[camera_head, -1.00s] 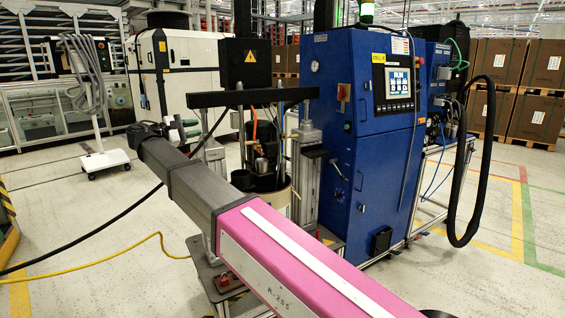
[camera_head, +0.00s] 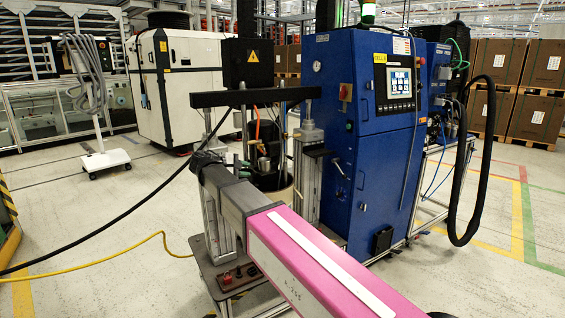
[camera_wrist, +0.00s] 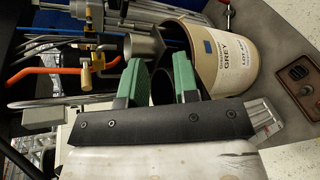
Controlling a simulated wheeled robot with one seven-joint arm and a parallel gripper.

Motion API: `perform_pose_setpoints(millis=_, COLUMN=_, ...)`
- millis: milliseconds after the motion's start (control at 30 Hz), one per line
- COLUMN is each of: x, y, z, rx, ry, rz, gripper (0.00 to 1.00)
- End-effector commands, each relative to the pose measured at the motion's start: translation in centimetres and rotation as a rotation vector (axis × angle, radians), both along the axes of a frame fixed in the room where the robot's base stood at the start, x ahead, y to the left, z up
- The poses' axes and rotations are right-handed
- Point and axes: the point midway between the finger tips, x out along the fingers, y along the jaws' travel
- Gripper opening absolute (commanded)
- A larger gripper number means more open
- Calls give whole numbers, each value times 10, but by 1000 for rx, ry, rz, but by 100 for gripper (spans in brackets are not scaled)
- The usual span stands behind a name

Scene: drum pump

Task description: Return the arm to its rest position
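My gripper (camera_wrist: 158,75) shows in the wrist view with two green fingers spread apart, and no held object is visible between them. A dark round shape lies behind the gap. In the head view my arm reaches up from the lower right, and its wrist is in front of the drum pump stand. A beige drum (camera_wrist: 222,58) with a "GREY" label is just beyond the right finger in the wrist view. A grey metal cup-like part (camera_wrist: 145,48) is beyond the fingers. My arm hides much of the drum in the head view.
A blue cabinet (camera_head: 340,150) with a lit screen (camera_head: 399,82) stands right of the pump's black crossbar (camera_head: 250,97). A control box (camera_head: 236,277) sits low on the stand. Floor at left is open.

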Motion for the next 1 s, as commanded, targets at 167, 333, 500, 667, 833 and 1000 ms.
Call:
perform_pose_setpoints(millis=167, x=-7, y=-90, z=-86, rx=194, ry=69, rz=-91, gripper=28)
perform_pose_setpoints(millis=333, x=-26, y=-159, z=-157, rx=395, ry=110, rz=-205, gripper=28)
perform_pose_setpoints(millis=500, x=-58, y=-219, z=-219, rx=603, ry=131, rz=-349, gripper=28)
perform_pose_setpoints(millis=667, x=-95, y=-265, z=-268, rx=801, ry=128, rz=-510, gripper=28)
perform_pose_setpoints(millis=833, x=-140, y=-303, z=-309, rx=1010, ry=103, rz=-703, gripper=28)
perform_pose_setpoints(millis=1000, x=-175, y=-326, z=-334, rx=1177, ry=65, rz=-878, gripper=28)
